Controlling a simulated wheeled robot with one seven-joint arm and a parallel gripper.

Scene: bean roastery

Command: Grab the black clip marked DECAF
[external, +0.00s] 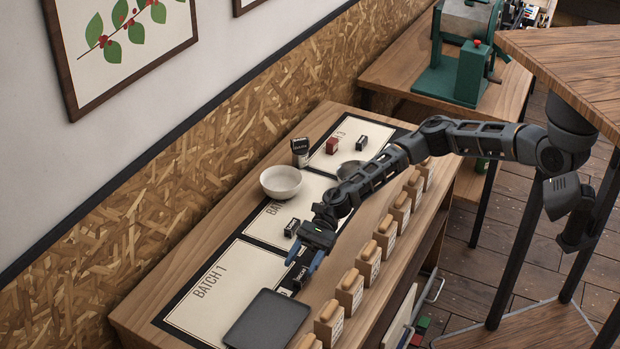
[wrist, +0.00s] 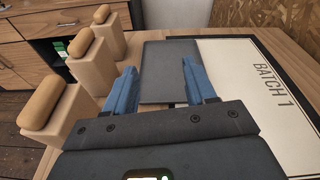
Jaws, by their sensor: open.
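My gripper (external: 304,257) is open, its two blue fingers pointing down over the worktop near the BATCH 1 mat. A black clip (external: 298,274) with pale lettering sits just below the fingers in the external view. The lettering is too small to read for certain, and the gripper partly hides the clip. Another small black clip (external: 292,228) lies on the BATCH 2 mat, and a third (external: 361,143) on the BATCH 3 mat. In the wrist view my gripper (wrist: 160,82) shows nothing clearly held between its spread fingers; no clip can be made out there.
A dark tray (external: 267,321) lies at the near end of the BATCH 1 mat (external: 222,284). Several wooden blocks with rounded tops (external: 349,291) line the worktop's right edge. A white bowl (external: 281,181), a dark labelled container (external: 300,152) and a red clip (external: 332,146) stand farther back.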

